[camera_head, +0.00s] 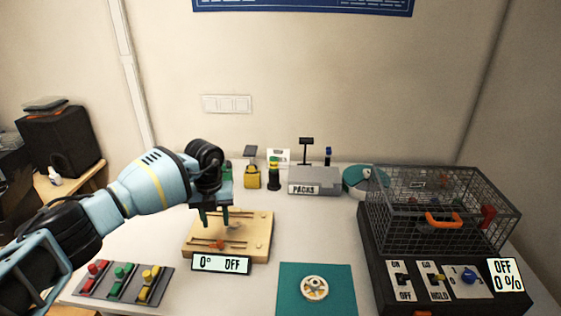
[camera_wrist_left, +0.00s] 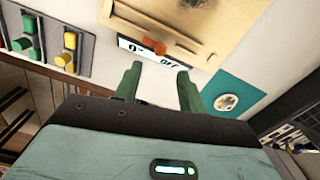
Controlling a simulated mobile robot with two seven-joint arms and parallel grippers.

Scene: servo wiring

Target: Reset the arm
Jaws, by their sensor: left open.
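My left gripper (camera_head: 215,215) hangs over the wooden board (camera_head: 258,222), its green fingers pointing down. It is open, with a gap between the fingers and nothing between them. In the left wrist view the open fingers (camera_wrist_left: 158,85) show below the display plate (camera_wrist_left: 130,45) and an orange part (camera_wrist_left: 154,46). In the head view the display plate (camera_head: 222,264) at the board's front edge reads "0° OFF". A small orange-red part (camera_head: 220,244) sits on the board just behind it. Whether the fingers touch the board cannot be told. My right gripper is not in view.
A panel with red, green and yellow levers (camera_head: 122,282) lies front left. A teal mat (camera_head: 290,290) holds a white wheel (camera_head: 314,289). A wire cage (camera_head: 440,215) with switches stands right. A grey "PACKS" box (camera_head: 315,181) and small items line the back.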

